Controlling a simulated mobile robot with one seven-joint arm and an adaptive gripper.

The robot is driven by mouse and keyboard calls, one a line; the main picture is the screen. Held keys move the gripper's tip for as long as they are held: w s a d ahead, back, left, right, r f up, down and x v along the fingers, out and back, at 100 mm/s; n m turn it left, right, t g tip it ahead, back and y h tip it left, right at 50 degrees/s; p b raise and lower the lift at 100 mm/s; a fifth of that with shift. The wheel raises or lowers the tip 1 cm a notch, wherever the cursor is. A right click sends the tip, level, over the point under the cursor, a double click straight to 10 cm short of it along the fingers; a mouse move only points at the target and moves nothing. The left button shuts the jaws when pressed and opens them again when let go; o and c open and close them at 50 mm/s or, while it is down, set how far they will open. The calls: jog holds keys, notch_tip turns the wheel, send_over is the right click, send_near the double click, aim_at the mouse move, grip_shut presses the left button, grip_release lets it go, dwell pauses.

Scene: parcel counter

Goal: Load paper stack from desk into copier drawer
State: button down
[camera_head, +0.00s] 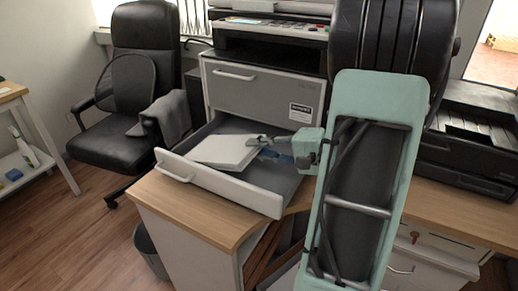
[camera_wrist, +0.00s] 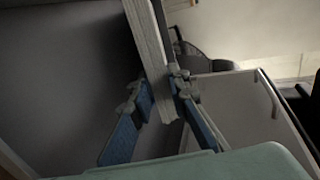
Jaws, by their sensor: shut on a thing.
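The white paper stack (camera_head: 222,151) is over the open copier drawer (camera_head: 222,188), tilted in the head view. Its near right edge is between the fingers of my gripper (camera_head: 264,143), which is shut on it. In the wrist view the stack (camera_wrist: 148,45) shows edge-on between the blue-padded fingers of my gripper (camera_wrist: 160,92). The drawer is pulled out from the copier (camera_head: 262,92), with its grey floor visible on both sides of the stack. I cannot tell whether the stack touches the drawer floor.
A wooden desk (camera_head: 190,206) lies below the drawer. A black office chair (camera_head: 143,85) with a grey cloth on its arm stands at left. A black printer (camera_head: 478,140) is on the counter at right. A closed upper drawer (camera_head: 280,93) is above the open one.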

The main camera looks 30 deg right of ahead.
jog(key=shift+r, duration=0.1)
jog(key=c, duration=1.8)
grip_release()
jog(key=shift+o, duration=0.2)
jog(key=shift+v, duration=3.5)
